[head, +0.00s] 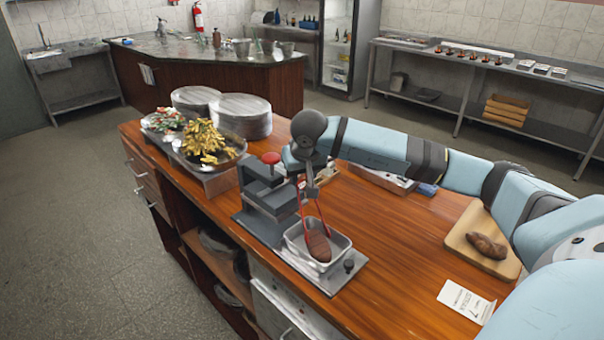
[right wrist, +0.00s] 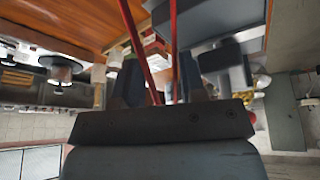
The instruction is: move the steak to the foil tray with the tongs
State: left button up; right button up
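A brown steak (head: 319,246) is at the foil tray (head: 342,243), within its rim in the head view. The silver tray stands on a grey metal plate with a black knob. My right gripper (head: 302,183) is above the tray, shut on the red tongs (head: 322,215), whose arms point down. The tong tips meet the upper end of the steak; I cannot tell whether they still pinch it or whether it rests on the tray floor. In the right wrist view the red tong arms (right wrist: 140,50) extend from the gripper (right wrist: 165,95). My left gripper is not in view.
A dark grey press-like device (head: 268,190) with a red knob stands close behind the tray. A wooden board (head: 462,240) with another brown piece (head: 487,246) lies at right, near a paper card (head: 466,301). Food pans and round metal lids (head: 243,117) fill the far left. The middle counter is clear.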

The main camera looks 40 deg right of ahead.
dwell(0.4)
jog(key=shift+r, duration=0.3)
notch_tip(320, 180, up, 9)
jog(key=p, duration=0.5)
jog(key=shift+r, duration=0.2)
dwell(0.4)
